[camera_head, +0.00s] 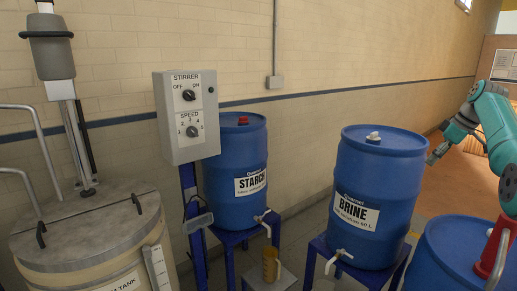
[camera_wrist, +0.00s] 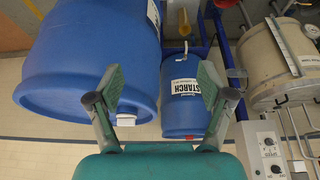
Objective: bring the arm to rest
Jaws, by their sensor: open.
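My teal arm (camera_head: 488,115) reaches in from the right edge of the head view. My gripper (camera_head: 436,154) is just right of the BRINE drum (camera_head: 375,195), in front of the wall; whether it touches the drum cannot be told there. In the wrist view my gripper (camera_wrist: 160,82) has its two fingers spread wide with nothing held between them. The wrist picture is upside down. The BRINE drum (camera_wrist: 75,60) fills its left side behind the left finger, and the STARCH drum (camera_wrist: 182,112) lies farther off between the fingers.
The STARCH drum also shows in the head view (camera_head: 233,150). A grey stirrer control box (camera_head: 186,115) stands left of it. A lidded tank (camera_head: 85,240) is at far left. A jug (camera_head: 270,264) sits on a low stand. Another blue drum (camera_head: 445,260) is at lower right.

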